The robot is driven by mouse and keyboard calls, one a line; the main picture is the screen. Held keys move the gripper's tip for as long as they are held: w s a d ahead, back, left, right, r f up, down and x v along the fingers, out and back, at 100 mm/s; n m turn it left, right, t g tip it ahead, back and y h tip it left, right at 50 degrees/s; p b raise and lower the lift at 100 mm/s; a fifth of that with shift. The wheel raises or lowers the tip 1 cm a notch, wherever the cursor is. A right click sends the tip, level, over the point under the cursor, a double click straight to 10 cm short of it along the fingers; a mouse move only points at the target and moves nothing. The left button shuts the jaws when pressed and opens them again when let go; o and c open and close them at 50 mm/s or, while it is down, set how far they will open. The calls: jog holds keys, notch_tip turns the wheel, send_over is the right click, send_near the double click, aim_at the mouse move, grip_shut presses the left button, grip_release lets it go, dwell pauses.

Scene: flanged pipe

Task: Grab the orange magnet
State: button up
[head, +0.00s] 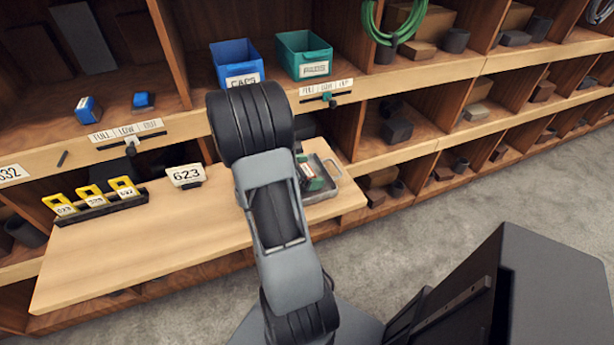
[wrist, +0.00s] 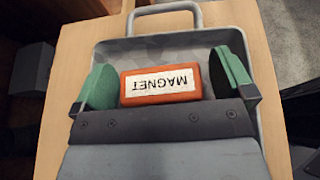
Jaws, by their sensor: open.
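The orange magnet (wrist: 160,84) is a block with a white "MAGNET" label, upside down in the wrist view. It lies in a grey tray (wrist: 137,21) with a loop handle. My gripper (wrist: 162,82) is open, with one green-padded finger on each side of the magnet. A small gap shows at the left finger and at the right finger, so no grip is seen. In the head view my arm hides much of the tray (head: 338,178), and the magnet cannot be made out clearly there.
The tray stands at the right end of a wooden shelf board (head: 130,240). A "623" sign (head: 186,176) and a rack of yellow tags (head: 95,203) stand to its left. Blue (head: 236,63) and green (head: 304,55) bins sit above.

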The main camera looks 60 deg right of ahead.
jog(key=shift+c, duration=0.3)
jog(key=c, duration=1)
jog(key=shift+c, duration=0.6)
jog(key=shift+r, duration=0.1)
